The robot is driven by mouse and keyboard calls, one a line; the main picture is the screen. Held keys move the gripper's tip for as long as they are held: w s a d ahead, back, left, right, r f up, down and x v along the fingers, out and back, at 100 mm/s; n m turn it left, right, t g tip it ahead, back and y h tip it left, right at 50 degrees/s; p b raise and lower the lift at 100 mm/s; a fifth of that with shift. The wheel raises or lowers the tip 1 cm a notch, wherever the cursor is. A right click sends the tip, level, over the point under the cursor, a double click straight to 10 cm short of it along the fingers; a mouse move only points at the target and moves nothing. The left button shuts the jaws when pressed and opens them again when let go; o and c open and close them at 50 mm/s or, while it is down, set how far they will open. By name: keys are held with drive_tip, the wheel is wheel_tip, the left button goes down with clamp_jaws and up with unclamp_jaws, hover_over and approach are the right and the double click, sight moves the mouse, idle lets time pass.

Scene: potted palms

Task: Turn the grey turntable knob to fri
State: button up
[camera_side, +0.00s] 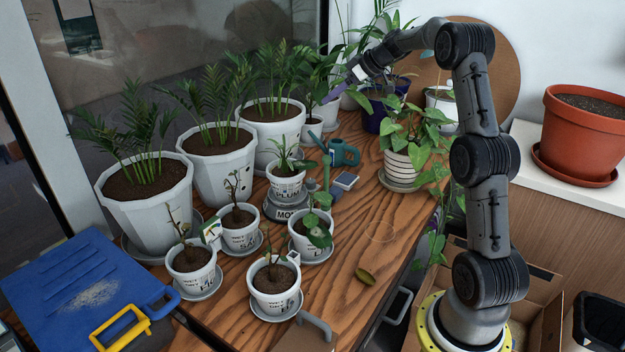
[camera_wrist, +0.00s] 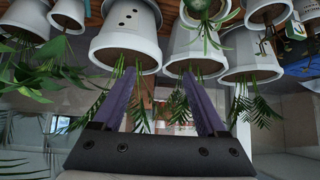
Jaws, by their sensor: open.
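The grey turntable (camera_side: 284,211) stands in the middle of the wooden table in the side view. Dark letters on its front begin "MO"; the rest is hard to read. A small white pot (camera_side: 287,186) marked "PLUM" with a green plant sits on top of it. My gripper (camera_side: 328,98) is high at the back of the table, above and behind the turntable and apart from it. In the wrist view its two purple fingers (camera_wrist: 158,72) are spread with nothing held between them. I cannot pick out the turntable in the wrist view.
Small white pots (camera_side: 239,228) crowd the turntable's front and left. A teal watering can (camera_side: 343,154) stands behind it. Large white palm pots (camera_side: 153,218) line the left. A striped pot (camera_side: 401,170) stands right. The table's right front (camera_side: 345,240) is mostly clear.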

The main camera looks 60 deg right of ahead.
drive_tip(key=s+d+m, duration=0.1)
drive_tip(key=s+d, duration=0.1)
drive_tip(key=d, duration=0.1)
approach(311, 180)
drive_tip(key=x, duration=0.9)
drive_tip(key=shift+a, duration=0.1)
drive_tip(key=shift+h, duration=0.3)
clamp_jaws()
